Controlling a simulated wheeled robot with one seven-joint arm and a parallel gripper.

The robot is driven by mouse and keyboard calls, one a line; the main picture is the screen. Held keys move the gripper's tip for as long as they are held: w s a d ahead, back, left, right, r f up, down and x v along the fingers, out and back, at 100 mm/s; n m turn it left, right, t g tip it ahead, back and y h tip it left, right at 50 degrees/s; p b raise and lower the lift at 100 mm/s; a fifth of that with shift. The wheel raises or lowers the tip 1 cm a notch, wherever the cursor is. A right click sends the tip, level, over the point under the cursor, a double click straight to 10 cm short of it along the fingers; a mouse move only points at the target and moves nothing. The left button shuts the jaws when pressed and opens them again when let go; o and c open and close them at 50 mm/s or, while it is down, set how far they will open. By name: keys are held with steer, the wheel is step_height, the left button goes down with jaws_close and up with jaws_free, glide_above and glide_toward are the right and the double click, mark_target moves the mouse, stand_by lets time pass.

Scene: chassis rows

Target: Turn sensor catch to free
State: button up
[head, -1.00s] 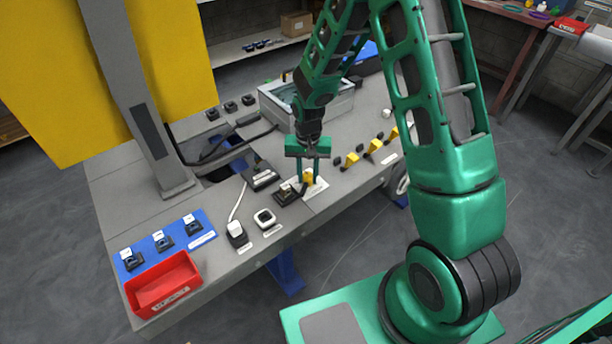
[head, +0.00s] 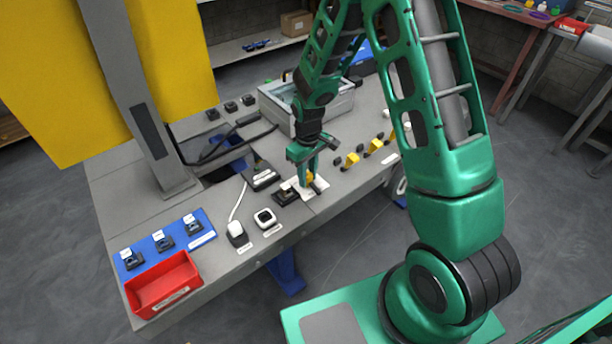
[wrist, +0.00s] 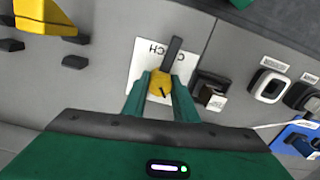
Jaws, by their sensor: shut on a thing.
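The sensor catch (wrist: 160,84) is a yellow knob with a dark lever, standing on a white labelled plate (wrist: 137,85). In the wrist view its lever points up and slightly right, over the plate's lettering, which is partly covered. My gripper (wrist: 160,92) has its green fingers on both sides of the yellow knob, shut on it. In the head view my gripper (head: 307,181) is over the catch (head: 309,177) near the table's front edge, and the fingers partly hide it.
A black module (wrist: 211,92) sits right beside the plate. White-framed devices (wrist: 270,84) stand farther right. Yellow blocks (head: 352,159) lie right of the catch in the head view. A red bin (head: 165,285) and a blue mat (head: 208,231) are at the left.

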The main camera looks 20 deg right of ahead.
mark_target(308, 174)
steer(key=shift+w+n, duration=0.1)
steer(key=shift+n, duration=0.6)
steer(key=o, duration=1.1)
step_height(308, 174, up, 11)
steer(key=shift+f, duration=0.1)
